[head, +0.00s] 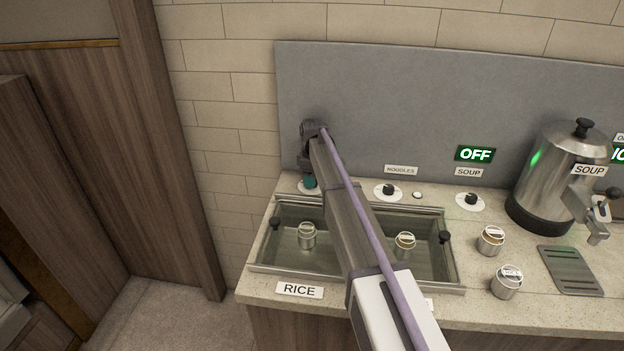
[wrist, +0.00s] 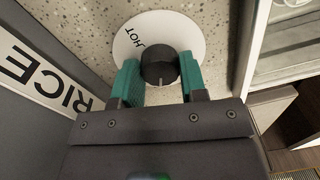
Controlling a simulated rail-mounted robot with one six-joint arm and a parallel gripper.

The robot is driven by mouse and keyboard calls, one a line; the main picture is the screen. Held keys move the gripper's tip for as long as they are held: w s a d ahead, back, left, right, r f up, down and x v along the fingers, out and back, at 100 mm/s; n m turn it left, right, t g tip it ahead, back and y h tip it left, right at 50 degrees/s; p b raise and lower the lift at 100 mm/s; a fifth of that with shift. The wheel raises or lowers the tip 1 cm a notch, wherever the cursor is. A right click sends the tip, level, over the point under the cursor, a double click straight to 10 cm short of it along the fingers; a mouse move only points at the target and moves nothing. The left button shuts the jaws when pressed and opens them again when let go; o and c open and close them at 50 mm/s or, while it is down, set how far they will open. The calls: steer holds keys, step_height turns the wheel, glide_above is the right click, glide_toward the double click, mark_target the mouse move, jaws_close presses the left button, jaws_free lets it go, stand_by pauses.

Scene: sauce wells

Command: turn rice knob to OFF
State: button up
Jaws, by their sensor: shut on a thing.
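The rice knob (wrist: 159,69) is black and round with a pale pointer mark. It sits on a white round plate (wrist: 186,30) that reads HOT at its left; the pointer faces toward my gripper's body, away from that word. My gripper (wrist: 160,80) is shut on the knob, with one teal finger on each side. In the head view my gripper (head: 309,182) is at the back left of the counter, and its body hides the knob there. The RICE label (wrist: 42,77) behind the knob shows in the wrist view. No OFF mark is visible on this plate.
My arm crosses over the sunken well (head: 280,262) with its small pots. The noodles knob (head: 389,189) and soup knob (head: 471,198) stand to the right. A green OFF display (head: 475,154) is above SOUP. A steel soup urn (head: 556,180) stands at right.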

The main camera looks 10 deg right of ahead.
steer(key=shift+n, duration=0.3)
steer(key=o, duration=0.9)
steer(key=shift+o, duration=0.2)
step_height(320, 180, up, 11)
steer(key=p, duration=1)
steer(key=shift+w+d+p, duration=0.15)
steer(key=shift+w+p, duration=0.05)
steer(key=shift+p, duration=0.2)
steer(key=shift+f, duration=0.1)
